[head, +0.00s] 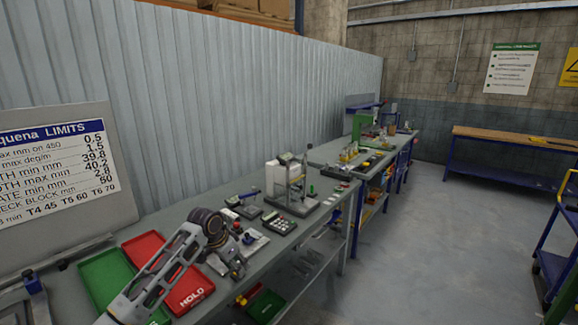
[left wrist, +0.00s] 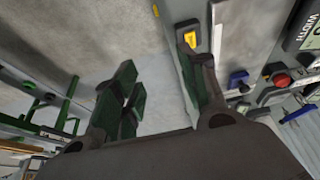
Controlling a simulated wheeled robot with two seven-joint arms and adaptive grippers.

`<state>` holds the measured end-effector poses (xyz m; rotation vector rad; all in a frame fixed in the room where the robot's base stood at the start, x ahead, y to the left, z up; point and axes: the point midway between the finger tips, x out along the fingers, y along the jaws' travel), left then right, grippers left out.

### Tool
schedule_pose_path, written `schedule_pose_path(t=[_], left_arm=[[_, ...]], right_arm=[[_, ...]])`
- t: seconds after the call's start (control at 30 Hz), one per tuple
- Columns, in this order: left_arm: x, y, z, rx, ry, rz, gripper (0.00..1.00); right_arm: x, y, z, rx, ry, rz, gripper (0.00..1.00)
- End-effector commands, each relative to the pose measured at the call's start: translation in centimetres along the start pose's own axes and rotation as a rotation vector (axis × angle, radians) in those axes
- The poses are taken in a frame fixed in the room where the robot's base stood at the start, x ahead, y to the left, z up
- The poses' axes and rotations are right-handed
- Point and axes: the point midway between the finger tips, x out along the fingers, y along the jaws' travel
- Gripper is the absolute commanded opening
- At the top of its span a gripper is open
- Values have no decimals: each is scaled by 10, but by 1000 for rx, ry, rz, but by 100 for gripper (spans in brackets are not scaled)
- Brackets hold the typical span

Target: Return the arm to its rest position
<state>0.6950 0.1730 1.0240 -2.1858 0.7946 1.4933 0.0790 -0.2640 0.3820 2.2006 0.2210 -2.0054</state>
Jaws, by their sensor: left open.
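My left arm comes in from the bottom left of the head view and reaches over the bench (head: 262,256). My left gripper (head: 237,266) is at its far end, low over the bench near a pale plate, to the right of the red tray. In the left wrist view the gripper (left wrist: 160,85) shows two dark fingers with green pads, spread apart with nothing between them. Whether it touches the bench cannot be told. My right gripper is not in view.
A red tray (head: 195,287) marked HOLD and a green tray (head: 104,277) lie under and beside the arm. A limits board (head: 62,170) stands at the left. Gauges and a fixture (head: 290,184) stand farther along the bench.

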Motion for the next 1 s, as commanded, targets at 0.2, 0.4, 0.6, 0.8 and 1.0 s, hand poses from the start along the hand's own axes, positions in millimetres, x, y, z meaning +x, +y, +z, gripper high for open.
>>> schedule_pose_path(t=[0.2, 0.4, 0.6, 0.8, 1.0], left_arm=[[25, 33, 24, -1, -3, 11, 42], [41, 60, 45, -9, -1, 15, 42], [53, 84, 68, -28, 1, 16, 42], [60, 107, 92, -52, 6, 15, 42], [65, 126, 116, -85, 9, 9, 42]], right_arm=[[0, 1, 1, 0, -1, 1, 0], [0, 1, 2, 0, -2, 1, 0], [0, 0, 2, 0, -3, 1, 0], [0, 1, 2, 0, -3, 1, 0], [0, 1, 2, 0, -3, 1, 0]])
